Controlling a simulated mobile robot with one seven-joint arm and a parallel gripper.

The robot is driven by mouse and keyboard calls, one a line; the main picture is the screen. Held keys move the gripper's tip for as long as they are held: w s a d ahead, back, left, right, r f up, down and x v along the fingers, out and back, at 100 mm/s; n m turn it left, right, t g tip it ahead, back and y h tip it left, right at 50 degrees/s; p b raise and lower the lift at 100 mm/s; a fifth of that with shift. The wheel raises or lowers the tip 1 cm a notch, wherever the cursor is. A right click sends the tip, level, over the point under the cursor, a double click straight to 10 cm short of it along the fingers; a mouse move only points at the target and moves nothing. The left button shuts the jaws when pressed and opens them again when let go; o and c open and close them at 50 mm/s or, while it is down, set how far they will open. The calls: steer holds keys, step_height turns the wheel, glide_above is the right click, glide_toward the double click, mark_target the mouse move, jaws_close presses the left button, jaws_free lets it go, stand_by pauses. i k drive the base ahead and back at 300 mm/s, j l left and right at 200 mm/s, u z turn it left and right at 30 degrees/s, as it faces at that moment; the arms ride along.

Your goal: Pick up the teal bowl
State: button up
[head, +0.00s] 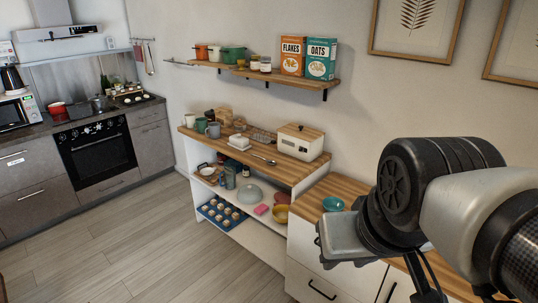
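The teal bowl (333,203) sits upright on the lower wooden counter (350,187), at its left part, just left of my dark arm joint. It looks empty, though its inside shows only in part. My gripper (328,263) hangs in front of the counter, below the bowl in the picture and apart from it. Its grey hand faces downward, and its fingers are too small and hidden to tell open from shut. My arm covers much of the counter to the right of the bowl.
A white bread box (300,142) stands on the higher shelf unit left of the bowl. A yellow bowl (281,213) and a grey plate (249,193) are on its shelf below. A wall shelf (262,75) with boxes hangs above. The floor (150,245) at left is clear.

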mark_target(331, 203)
steer(key=z, duration=0.45)
steer(key=i+j+z, duration=0.1)
steer(key=i, duration=0.3)
steer(key=i+j+z, duration=0.1)
steer(key=i+j, duration=0.2)
steer(key=i+j+z, duration=0.1)
steer(key=i+j, duration=0.2)
steer(key=i, duration=0.2)
